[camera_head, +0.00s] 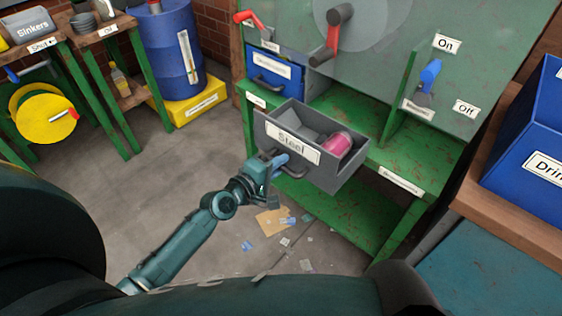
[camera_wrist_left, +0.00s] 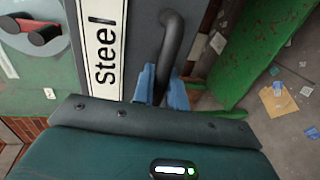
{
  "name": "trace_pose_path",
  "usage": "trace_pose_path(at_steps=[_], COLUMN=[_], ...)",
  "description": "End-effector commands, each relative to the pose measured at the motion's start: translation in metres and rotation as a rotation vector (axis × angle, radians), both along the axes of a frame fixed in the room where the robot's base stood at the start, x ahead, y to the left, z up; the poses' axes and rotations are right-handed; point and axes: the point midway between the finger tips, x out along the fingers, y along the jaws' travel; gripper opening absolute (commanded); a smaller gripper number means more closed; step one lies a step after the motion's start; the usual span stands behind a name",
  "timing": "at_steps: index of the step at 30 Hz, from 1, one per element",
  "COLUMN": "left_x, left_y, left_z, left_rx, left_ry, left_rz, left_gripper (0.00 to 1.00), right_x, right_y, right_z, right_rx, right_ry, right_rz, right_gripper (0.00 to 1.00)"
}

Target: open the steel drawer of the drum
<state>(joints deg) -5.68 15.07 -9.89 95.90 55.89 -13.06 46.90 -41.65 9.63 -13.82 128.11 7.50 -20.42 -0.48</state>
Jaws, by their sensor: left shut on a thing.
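The grey steel drawer (camera_head: 328,176), labelled "Steel", is pulled well out of the green machine (camera_head: 384,70). A pink cylindrical thing (camera_head: 338,144) and a grey piece lie inside it. My left gripper (camera_head: 279,161) is at the drawer's front and shut on its dark bar handle (camera_head: 293,174). In the left wrist view, the blue fingertips (camera_wrist_left: 161,86) are around the lower part of the handle (camera_wrist_left: 173,42), beside the "Steel" label (camera_wrist_left: 103,45). My right gripper is not in view.
A blue drawer (camera_head: 275,78) is at the upper left of the machine. A red-handled crank (camera_head: 333,40) and a blue lever (camera_head: 430,75) are above. A green shelf (camera_head: 335,212) lies below. Scraps (camera_head: 270,221) litter the floor. Blue bins stand at right.

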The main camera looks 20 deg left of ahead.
Motion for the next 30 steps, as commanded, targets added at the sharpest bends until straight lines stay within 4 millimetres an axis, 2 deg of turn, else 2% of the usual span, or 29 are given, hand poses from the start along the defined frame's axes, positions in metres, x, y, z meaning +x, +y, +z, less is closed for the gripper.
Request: trace_pose_path(at_steps=[7, 8, 9, 19, 23, 30], left_x=[0.000, 0.000, 0.000, -0.005, -0.023, -0.074], left_y=[-0.001, -0.001, -0.001, 0.002, 0.008, 0.026], left_z=[0.000, 0.000, 0.000, 0.001, 0.005, 0.015], left_rx=[-0.001, -0.001, -0.001, 0.000, 0.001, 0.003], left_ry=[0.001, 0.001, 0.001, 0.001, 0.003, 0.004], left_rz=[-0.002, -0.002, -0.002, 0.000, -0.001, -0.003], left_gripper=[0.00, 0.16, 0.19, 0.19, 0.19, 0.19], right_x=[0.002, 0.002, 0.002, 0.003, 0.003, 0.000], right_y=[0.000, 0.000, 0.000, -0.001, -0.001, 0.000], right_z=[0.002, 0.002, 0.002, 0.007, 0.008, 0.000], right_rx=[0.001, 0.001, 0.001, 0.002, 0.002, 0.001], right_ry=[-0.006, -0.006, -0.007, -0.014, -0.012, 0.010], right_rz=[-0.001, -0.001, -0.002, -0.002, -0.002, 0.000], right_gripper=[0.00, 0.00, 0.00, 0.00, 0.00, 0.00])
